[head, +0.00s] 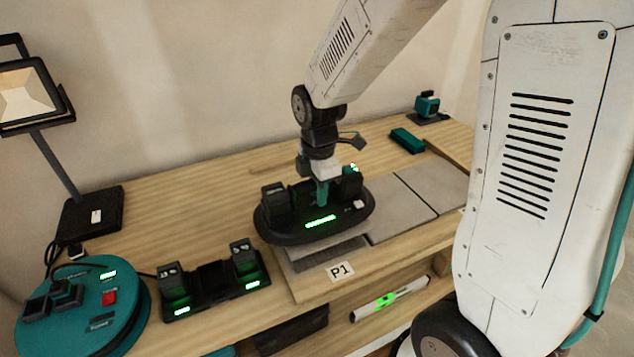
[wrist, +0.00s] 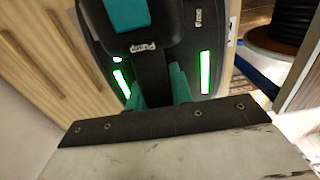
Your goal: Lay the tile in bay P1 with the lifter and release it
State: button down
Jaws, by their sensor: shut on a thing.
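The lifter (head: 285,232) is a black oval pad with green lights and two raised black blocks. My gripper (head: 321,190) is shut on its handle from above. In the wrist view, the teal fingers (wrist: 158,90) close around the black handle of the lifter (wrist: 187,45), which bears the word Pump. The lifter is over bay P1, behind the P1 label (head: 341,271). A grey slab edge, seemingly the tile (head: 300,252), shows under the lifter's front; most of it is hidden. I cannot tell whether it touches the ribbed bed (head: 325,262).
Laid grey tiles (head: 395,210) lie just right of the bay. A black dock (head: 214,284) and a round teal device (head: 85,310) stand at the left, near a lamp (head: 90,215). A teal block (head: 407,140) lies at the back right. A green-lit level (head: 389,299) is below.

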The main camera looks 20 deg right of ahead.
jog(key=shift+f, duration=1.75)
jog(key=shift+f, duration=0.85)
dwell(1.1)
jog(key=c, duration=1.2)
grip_release()
jog(key=shift+o, duration=0.2)
jog(key=shift+r, duration=3.9)
